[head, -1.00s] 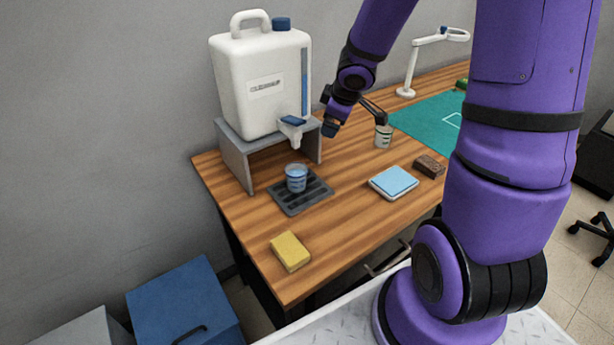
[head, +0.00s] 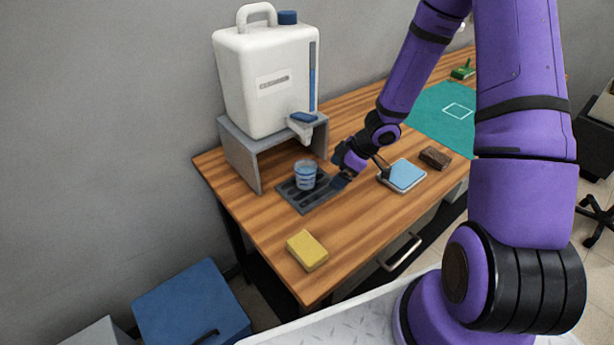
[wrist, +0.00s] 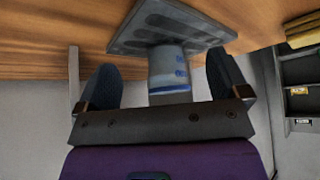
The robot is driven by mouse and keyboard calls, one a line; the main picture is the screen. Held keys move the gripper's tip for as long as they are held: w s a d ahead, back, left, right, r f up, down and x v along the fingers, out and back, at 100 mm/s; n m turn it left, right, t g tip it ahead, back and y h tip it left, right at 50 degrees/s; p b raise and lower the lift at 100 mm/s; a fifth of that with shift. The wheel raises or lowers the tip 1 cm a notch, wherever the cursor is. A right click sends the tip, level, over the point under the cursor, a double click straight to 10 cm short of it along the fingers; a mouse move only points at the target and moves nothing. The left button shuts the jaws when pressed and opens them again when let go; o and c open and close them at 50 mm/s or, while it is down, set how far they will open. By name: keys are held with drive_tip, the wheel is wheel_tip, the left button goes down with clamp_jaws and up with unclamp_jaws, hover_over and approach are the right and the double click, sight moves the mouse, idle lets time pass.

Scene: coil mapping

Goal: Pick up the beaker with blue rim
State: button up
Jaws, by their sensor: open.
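The beaker with blue rim (head: 306,177) is a clear cup with blue markings. It stands upright on the dark slotted drip tray (head: 322,199) in front of the grey dispenser stand. My gripper (head: 341,178) is low over the table just right of the beaker, pointing towards it. In the wrist view, the beaker (wrist: 168,72) appears upside down between the two dark fingers of my open gripper (wrist: 163,80). Gaps show on both sides of it, so neither finger seems to touch it. The drip tray (wrist: 150,40) is at the top of that view.
A white jug (head: 265,85) with a spout sits on the grey stand (head: 240,155) behind the beaker. A yellow sponge (head: 307,251) lies at the front. A blue-topped scale (head: 405,175) and a brown block (head: 435,158) are to the right. A green mat (head: 440,125) lies farther back.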

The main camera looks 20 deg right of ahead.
sight(306, 171)
drive_tip(key=w+a, duration=0.1)
drive_tip(key=a, duration=0.1)
drive_tip(key=w+a, duration=0.1)
drive_tip(key=a, duration=0.1)
drive_tip(key=w+a, duration=0.1)
drive_tip(key=a, duration=0.2)
drive_tip(key=shift+w+a, duration=0.1)
drive_tip(key=shift+w, duration=0.2)
drive_tip(key=shift+w+a+f, duration=0.1)
drive_tip(key=shift+a+f, duration=0.1)
drive_tip(key=shift+a, duration=0.1)
drive_tip(key=shift+w+a+f, duration=0.1)
drive_tip(key=shift+f, duration=0.2)
drive_tip(key=c, duration=1)
